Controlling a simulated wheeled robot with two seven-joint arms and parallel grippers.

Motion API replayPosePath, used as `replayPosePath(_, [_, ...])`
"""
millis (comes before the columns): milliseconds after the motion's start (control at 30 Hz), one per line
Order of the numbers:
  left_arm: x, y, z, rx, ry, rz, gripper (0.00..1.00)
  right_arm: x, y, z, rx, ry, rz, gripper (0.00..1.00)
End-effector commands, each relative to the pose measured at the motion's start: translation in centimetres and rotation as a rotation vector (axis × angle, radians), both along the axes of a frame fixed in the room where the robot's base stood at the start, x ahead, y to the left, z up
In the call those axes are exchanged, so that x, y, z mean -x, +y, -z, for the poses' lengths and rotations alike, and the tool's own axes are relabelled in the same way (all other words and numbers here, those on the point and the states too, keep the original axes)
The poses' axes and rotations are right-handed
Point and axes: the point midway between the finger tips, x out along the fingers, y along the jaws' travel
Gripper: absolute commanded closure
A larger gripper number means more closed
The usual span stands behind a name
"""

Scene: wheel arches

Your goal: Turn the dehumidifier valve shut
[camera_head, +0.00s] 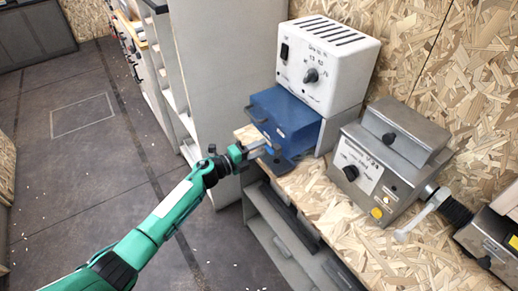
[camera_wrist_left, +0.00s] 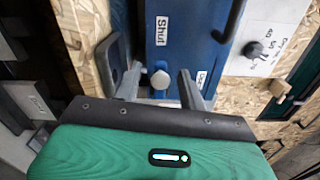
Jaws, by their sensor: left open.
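The dehumidifier has a white vented box (camera_head: 325,68) with a dark dial, and a blue box (camera_head: 287,115) stands in front of and below it. In the left wrist view the blue face (camera_wrist_left: 188,45) carries a "Shut" label (camera_wrist_left: 162,30) and a second label (camera_wrist_left: 202,79), partly hidden by a finger. A pale round valve knob (camera_wrist_left: 160,77) sits between the labels. A grey lever-like part (camera_wrist_left: 117,62) is left of it. My left gripper (camera_head: 260,150) is open at the blue box's front, its fingers either side of the knob; contact cannot be told. My right gripper is out of view.
A grey machine (camera_head: 385,160) with a knob and a white crank lever (camera_head: 425,214) stands to the right on the chipboard bench (camera_head: 345,235). A grey cabinet (camera_head: 225,75) rises left of the blue box. The floor (camera_head: 75,150) at left is mostly clear.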

Motion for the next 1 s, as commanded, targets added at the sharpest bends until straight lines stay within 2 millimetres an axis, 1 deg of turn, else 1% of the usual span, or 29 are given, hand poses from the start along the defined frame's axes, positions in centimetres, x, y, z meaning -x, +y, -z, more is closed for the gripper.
replayPosePath(167, [1.6,2.2,0.3,-0.004,0.001,0.0,0.58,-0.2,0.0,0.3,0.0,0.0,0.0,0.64])
replayPosePath(267, [2.9,4.0,0.3,-0.004,0.0,0.0,0.58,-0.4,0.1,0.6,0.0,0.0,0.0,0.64])
replayPosePath(400, [4.7,6.4,0.4,-0.004,0.002,0.0,0.58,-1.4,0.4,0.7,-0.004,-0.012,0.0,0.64])
replayPosePath(600, [6.7,9.3,0.3,-0.002,0.002,0.0,0.58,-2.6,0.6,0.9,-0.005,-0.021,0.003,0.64])
replayPosePath(700, [7.4,10.1,0.3,0.0,0.003,0.0,0.58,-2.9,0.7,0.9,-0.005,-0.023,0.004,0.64])
replayPosePath(800, [7.7,10.6,0.1,0.0,0.001,0.001,0.58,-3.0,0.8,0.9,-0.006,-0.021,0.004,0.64])
replayPosePath(1000, [7.9,10.8,0.1,0.0,0.001,0.001,0.58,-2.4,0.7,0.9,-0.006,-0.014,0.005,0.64])
